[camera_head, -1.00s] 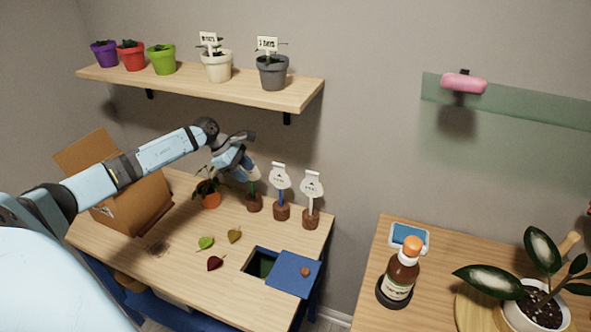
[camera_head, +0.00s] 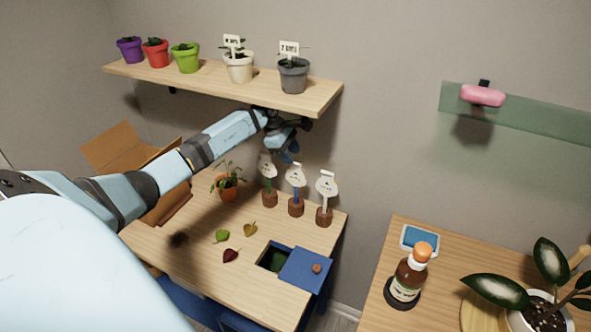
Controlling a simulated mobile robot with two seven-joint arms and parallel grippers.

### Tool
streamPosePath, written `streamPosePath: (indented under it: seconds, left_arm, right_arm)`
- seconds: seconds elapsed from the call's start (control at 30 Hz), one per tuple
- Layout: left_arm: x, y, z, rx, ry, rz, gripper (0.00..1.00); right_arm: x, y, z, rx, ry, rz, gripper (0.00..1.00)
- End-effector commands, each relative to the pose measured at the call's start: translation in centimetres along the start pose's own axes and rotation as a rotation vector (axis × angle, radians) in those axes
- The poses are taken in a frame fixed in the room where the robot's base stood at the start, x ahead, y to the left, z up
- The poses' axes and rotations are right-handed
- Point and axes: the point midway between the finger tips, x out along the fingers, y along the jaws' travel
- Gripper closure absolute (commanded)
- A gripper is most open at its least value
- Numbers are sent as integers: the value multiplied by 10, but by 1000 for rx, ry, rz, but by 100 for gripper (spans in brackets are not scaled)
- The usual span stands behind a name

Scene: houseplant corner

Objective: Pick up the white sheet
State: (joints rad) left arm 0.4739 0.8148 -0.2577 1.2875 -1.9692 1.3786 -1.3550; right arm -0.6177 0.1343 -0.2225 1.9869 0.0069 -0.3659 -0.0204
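Three white sheet-like labels stand in a row on brown round bases on the left table. One is on a green stem (camera_head: 267,167), one on a blue stem (camera_head: 296,177) and one on a white stem (camera_head: 326,185). All three are upright and carry small print that I cannot read. My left gripper (camera_head: 288,150) is above and behind the green and blue ones, just under the shelf. Its fingers are small and partly hidden, so I cannot tell whether they are open. It appears apart from the labels. My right gripper is not in view.
The wooden shelf (camera_head: 215,88) with several pots hangs close above my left gripper. A cardboard box (camera_head: 115,150) is partly behind my arm.

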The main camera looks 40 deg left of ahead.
Motion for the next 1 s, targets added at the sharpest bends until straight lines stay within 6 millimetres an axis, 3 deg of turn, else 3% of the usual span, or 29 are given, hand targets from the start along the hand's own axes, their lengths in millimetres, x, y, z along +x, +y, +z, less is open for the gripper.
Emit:
streamPosePath:
  seconds: [0.3, 0.6, 0.8, 1.0]
  left_arm:
    - [42, 0, 1, -2, -3, -3, 60]
    - [49, -1, 0, 0, -1, -1, 60]
    - [49, -1, 0, 0, -1, -1, 100]
    - [49, -1, 0, 0, -1, -1, 100]
  right_arm:
    - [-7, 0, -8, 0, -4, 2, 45]
    - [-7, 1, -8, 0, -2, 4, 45]
    - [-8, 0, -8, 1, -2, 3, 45]
    - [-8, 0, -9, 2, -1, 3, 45]
